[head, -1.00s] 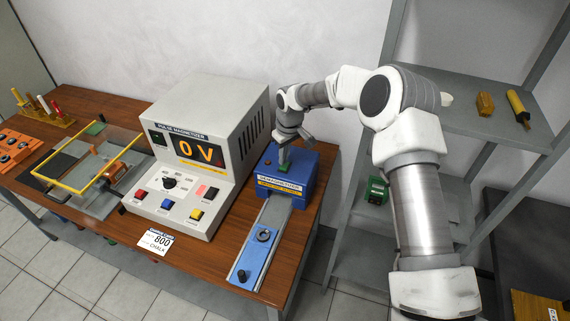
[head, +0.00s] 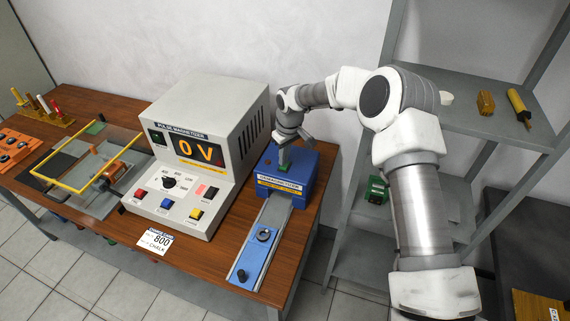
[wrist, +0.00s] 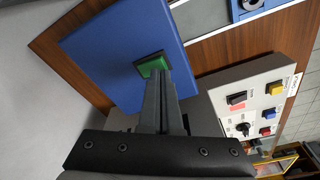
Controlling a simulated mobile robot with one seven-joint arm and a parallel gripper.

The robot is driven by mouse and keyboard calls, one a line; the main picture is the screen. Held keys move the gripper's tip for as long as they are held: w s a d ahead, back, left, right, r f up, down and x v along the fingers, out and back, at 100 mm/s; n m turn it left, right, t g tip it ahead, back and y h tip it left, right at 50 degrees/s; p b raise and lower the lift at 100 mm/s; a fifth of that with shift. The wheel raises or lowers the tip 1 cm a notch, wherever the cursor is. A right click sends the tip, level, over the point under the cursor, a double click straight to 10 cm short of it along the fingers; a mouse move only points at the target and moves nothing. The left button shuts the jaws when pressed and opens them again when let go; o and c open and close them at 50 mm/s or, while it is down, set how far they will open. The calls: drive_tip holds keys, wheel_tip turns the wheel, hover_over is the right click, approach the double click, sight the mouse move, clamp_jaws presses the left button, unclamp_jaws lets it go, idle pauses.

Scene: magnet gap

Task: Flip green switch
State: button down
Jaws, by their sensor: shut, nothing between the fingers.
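The green switch (wrist: 152,66) sits in a dark frame on top of the blue demagnetizer box (wrist: 105,55). In the head view the green switch (head: 285,167) shows as a small patch just below my gripper (head: 284,155). The blue box (head: 303,172) stands at the right end of the wooden table. My gripper (wrist: 160,75) is shut and empty, pointing down at the switch. Its fingertips are at the switch's near edge in the wrist view and hide part of it. I cannot tell whether they touch it.
The grey pulse magnetizer (head: 205,130), reading 0 V, stands close left of the blue box. A rail with a blue slide (head: 256,250) runs forward from the box. A grey shelf (head: 480,110) stands to the right. A yellow frame (head: 75,185) is further left.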

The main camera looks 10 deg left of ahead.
sight(284, 167)
drive_tip(key=shift+f+b, duration=0.55)
drive_tip(key=shift+f, duration=0.2)
drive_tip(key=shift+r, duration=0.15)
drive_tip(key=shift+r+p, duration=1.5)
drive_tip(key=shift+r, duration=1.9)
